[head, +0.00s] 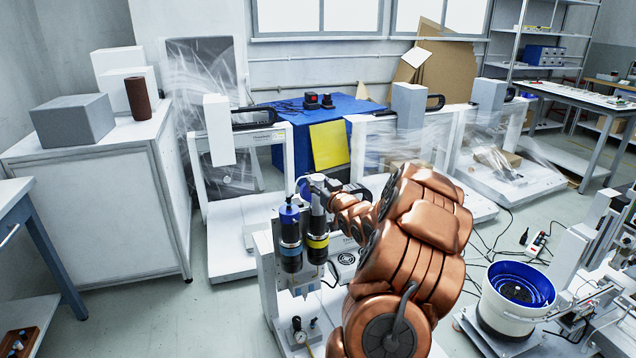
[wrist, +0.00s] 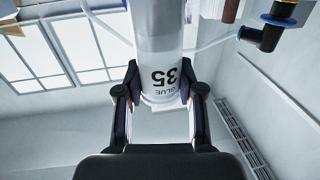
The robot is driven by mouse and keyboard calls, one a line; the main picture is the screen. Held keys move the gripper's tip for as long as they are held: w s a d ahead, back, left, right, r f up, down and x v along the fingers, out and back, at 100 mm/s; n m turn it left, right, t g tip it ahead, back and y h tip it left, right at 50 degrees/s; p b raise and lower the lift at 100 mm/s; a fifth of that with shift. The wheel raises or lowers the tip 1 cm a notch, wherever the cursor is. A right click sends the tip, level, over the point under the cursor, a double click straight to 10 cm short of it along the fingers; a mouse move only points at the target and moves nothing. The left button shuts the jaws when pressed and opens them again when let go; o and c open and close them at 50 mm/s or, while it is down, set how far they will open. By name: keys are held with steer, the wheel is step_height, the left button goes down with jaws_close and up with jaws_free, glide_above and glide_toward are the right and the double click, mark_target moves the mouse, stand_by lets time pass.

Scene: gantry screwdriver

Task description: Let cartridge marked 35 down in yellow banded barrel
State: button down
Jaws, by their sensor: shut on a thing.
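A white cartridge (wrist: 165,45) fills the top middle of the wrist view, with "35" and "GLUE" on it upside down. My gripper (wrist: 160,92) is shut on it, one finger on each side. In the head view my gripper (head: 318,186) is above the yellow banded barrel (head: 318,243), at the gantry head. The blue banded barrel (head: 290,250) stands just left of it, with a blue-topped piece in its upper end. The head view does not show clearly whether the cartridge's lower end is inside the yellow banded barrel.
My copper arm covers much of the gantry's right side. A white bowl with a blue inside (head: 520,287) stands at the right. A white cabinet (head: 95,205) with boxes is at the left. A blue-covered table (head: 345,105) is behind.

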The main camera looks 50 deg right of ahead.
mark_target(321, 211)
steer(key=shift+f+b, duration=1.75)
steer(key=shift+f, duration=3)
steer(key=c, duration=0.6)
jaws_free()
steer(key=shift+f, duration=0.1)
steer(key=shift+c, duration=0.2)
steer(key=shift+s+a, duration=0.1)
steer(key=shift+s, duration=0.05)
steer(key=shift+s, duration=0.35)
steer(key=v, duration=1.1)
